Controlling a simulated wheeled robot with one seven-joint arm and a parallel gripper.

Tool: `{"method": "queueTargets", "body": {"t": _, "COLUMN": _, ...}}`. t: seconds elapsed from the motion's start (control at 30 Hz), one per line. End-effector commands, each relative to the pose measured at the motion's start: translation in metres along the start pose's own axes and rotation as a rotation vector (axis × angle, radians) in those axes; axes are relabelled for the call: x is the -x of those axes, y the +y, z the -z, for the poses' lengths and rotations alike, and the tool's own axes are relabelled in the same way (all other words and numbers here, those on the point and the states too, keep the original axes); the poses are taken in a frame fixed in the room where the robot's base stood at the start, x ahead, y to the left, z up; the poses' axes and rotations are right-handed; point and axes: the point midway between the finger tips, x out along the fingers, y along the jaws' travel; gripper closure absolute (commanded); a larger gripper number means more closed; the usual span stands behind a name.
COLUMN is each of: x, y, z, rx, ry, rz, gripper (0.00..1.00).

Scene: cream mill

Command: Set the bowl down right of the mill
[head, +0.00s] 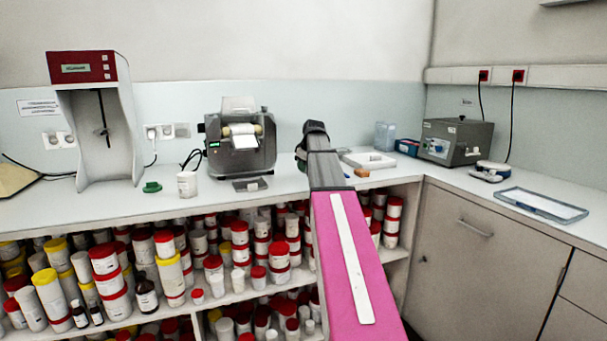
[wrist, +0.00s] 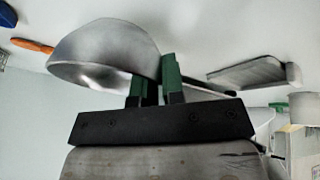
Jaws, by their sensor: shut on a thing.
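The mill (head: 240,145) is a grey machine with pale rollers, standing on the counter left of my arm in the head view. In the wrist view my gripper (wrist: 153,82) has green fingers close together, shut on the rim of a grey metal bowl (wrist: 100,52). The bowl hangs to the left of the fingers in that view. In the head view my arm reaches over the counter right of the mill, and it hides the bowl. I cannot tell how high the bowl is above the counter.
A grey plate (head: 250,184) and a white tub (head: 187,184) stand before the mill. A red-topped machine (head: 82,68) stands left. Jars fill the shelves below.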

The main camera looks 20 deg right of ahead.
Motion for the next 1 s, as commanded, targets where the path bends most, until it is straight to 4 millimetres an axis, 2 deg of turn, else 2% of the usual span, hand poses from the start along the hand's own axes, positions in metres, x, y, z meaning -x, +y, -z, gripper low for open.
{"method": "queueTargets", "body": {"t": 0.2, "x": -0.025, "y": -0.006, "z": -0.011, "rx": -0.001, "ry": 0.000, "rz": 0.000, "gripper": 1.00}}
{"method": "queueTargets", "body": {"t": 0.6, "x": -0.029, "y": -0.007, "z": -0.012, "rx": 0.000, "ry": 0.000, "rz": 0.000, "gripper": 1.00}}
{"method": "queueTargets", "body": {"t": 0.63, "x": -0.029, "y": -0.007, "z": -0.012, "rx": 0.000, "ry": -0.001, "rz": 0.000, "gripper": 0.81}}
{"method": "queueTargets", "body": {"t": 0.7, "x": -0.029, "y": -0.007, "z": -0.012, "rx": 0.000, "ry": -0.001, "rz": 0.000, "gripper": 0.65}}
{"method": "queueTargets", "body": {"t": 1.0, "x": -0.028, "y": -0.006, "z": -0.011, "rx": 0.000, "ry": -0.001, "rz": 0.000, "gripper": 0.65}}
